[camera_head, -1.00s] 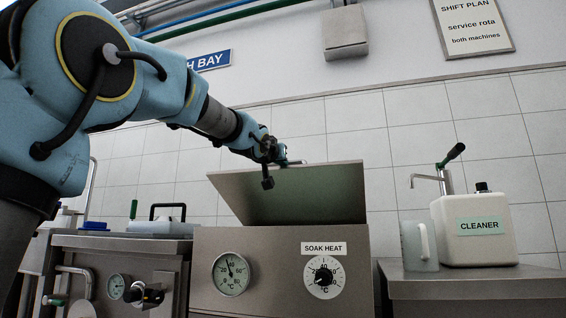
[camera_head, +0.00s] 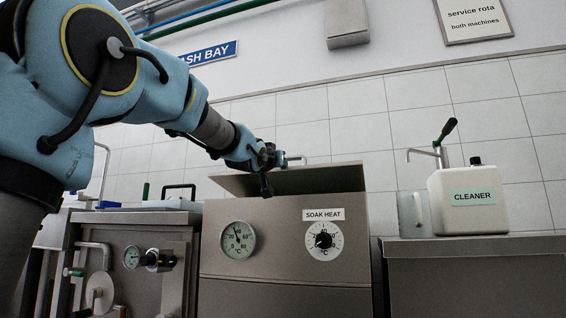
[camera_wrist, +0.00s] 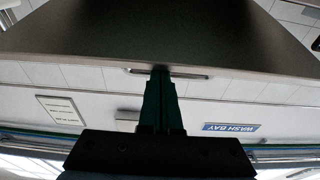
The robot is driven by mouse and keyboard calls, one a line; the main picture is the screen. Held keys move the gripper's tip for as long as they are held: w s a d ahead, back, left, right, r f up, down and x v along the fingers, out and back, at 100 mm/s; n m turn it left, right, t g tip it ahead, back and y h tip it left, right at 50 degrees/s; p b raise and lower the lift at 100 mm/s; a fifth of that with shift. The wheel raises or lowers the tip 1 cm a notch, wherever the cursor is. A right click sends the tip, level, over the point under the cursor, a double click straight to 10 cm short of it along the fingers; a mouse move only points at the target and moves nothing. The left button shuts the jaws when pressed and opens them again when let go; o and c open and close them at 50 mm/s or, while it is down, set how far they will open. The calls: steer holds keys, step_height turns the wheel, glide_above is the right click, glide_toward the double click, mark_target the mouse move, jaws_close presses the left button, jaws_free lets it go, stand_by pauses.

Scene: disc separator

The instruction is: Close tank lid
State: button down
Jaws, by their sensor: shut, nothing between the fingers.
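The tank lid (camera_head: 310,179) is a grey metal panel on the soak tank (camera_head: 225,285). It is tilted partly open, with a narrow strip of its underside showing above the front panel. A handle bar (camera_head: 296,158) shows at its upper edge. My gripper (camera_head: 278,160) is at the lid's upper edge, close to the handle. In the wrist view the lid (camera_wrist: 160,35) fills the top, and my shut, empty gripper (camera_wrist: 160,72) has its tips at or against the lid's edge beside the handle (camera_wrist: 185,72). Whether they touch is unclear.
A counter with a white cleaner canister (camera_head: 462,200) and a clear jug (camera_head: 414,214) stands at the right. Another metal unit (camera_head: 150,232) with a gauge and pipes is at the left. The tiled wall (camera_head: 345,135) is behind the tank.

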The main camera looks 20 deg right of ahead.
steer(key=shift+s+a+f+b, duration=0.15)
steer(key=shift+f+b, duration=0.5)
steer(key=shift+f, duration=0.35)
steer(key=shift+s+a+f+b, duration=0.1)
steer(key=shift+f+b, duration=0.55)
steer(key=shift+f, duration=0.3)
steer(key=shift+r, duration=0.1)
